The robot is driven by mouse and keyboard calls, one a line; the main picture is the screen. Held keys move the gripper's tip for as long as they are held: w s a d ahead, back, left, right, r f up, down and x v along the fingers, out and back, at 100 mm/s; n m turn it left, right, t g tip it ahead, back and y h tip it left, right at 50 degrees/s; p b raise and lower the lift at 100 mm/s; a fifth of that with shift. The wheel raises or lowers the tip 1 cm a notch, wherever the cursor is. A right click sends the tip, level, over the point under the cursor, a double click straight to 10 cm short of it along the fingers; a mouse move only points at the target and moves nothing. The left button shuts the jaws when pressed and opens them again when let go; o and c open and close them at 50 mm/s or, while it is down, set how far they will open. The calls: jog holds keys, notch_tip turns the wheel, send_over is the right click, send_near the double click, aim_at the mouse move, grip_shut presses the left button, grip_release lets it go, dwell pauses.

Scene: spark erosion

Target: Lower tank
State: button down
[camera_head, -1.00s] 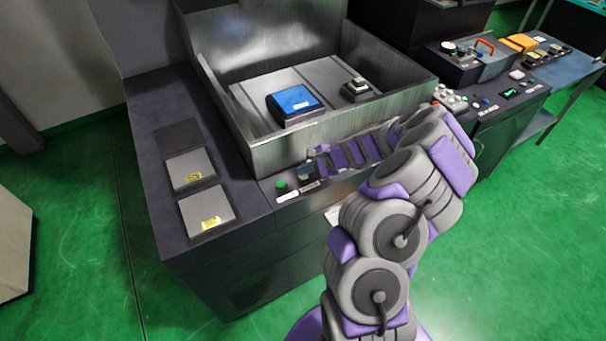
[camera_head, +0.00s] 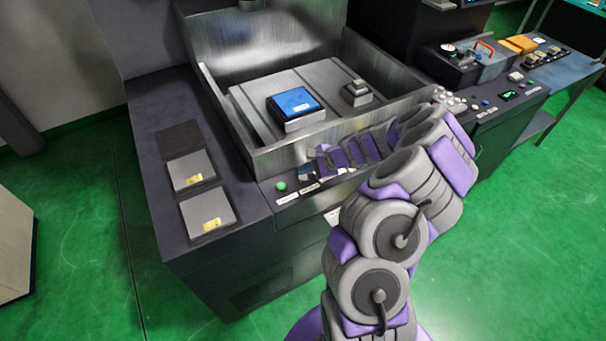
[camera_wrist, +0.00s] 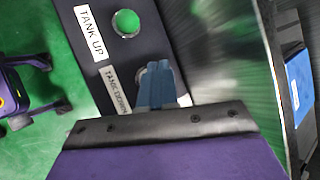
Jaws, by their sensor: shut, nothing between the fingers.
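The wall also shows in the wrist view (camera_wrist: 222,50). My gripper (camera_wrist: 158,72) is shut and empty, its fingertips over the button beside the "TANK DOWN" label (camera_wrist: 115,90). That button is mostly hidden behind the fingertips, so I cannot tell for certain whether they touch it. The round green button (camera_wrist: 126,22) beside the "TANK UP" label (camera_wrist: 90,30) is uncovered; it also shows in the head view (camera_head: 280,186).
A blue block (camera_head: 294,103) and a small grey fixture (camera_head: 356,90) sit on the worktable inside the tank. Two plates with yellow labels lie on the dark ledge at left. A control panel (camera_head: 490,103) is at right. Green floor is free in front.

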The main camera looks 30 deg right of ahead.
aim_at(305, 177)
jog(key=shift+r, duration=0.15)
jog(key=shift+r+p, duration=1.95)
jog(key=shift+r, duration=0.55)
jog(key=s+a+r+n+g+y+b, duration=0.1)
jog(key=s+a+r+n+g, duration=0.2)
jog(key=a+r, duration=0.4)
jog(key=s+a+r+n+y+b, duration=0.1)
jog(key=s+a+r+n, duration=0.3)
jog(key=a, duration=0.5)
jog(key=s+a+r+n+g+h+b, duration=0.1)
jog(key=s+a+r+n+g, duration=0.15)
jog(key=s, duration=0.25)
jog(key=s+a+r+n+g+h, duration=0.1)
jog(key=s+a+r+n, duration=0.1)
jog(key=s+a+n, duration=0.25)
jog(key=s+d+n+g+h+b, duration=0.1)
jog(key=s+d+n+h, duration=0.1)
jog(key=s, duration=0.9)
jog(key=s+d+n+g+h+b, duration=0.1)
jog(key=s+d+h, duration=0.3)
jog(key=s, duration=0.7)
jog(key=shift+s+n, duration=0.2)
jog(key=shift+n, duration=0.4)
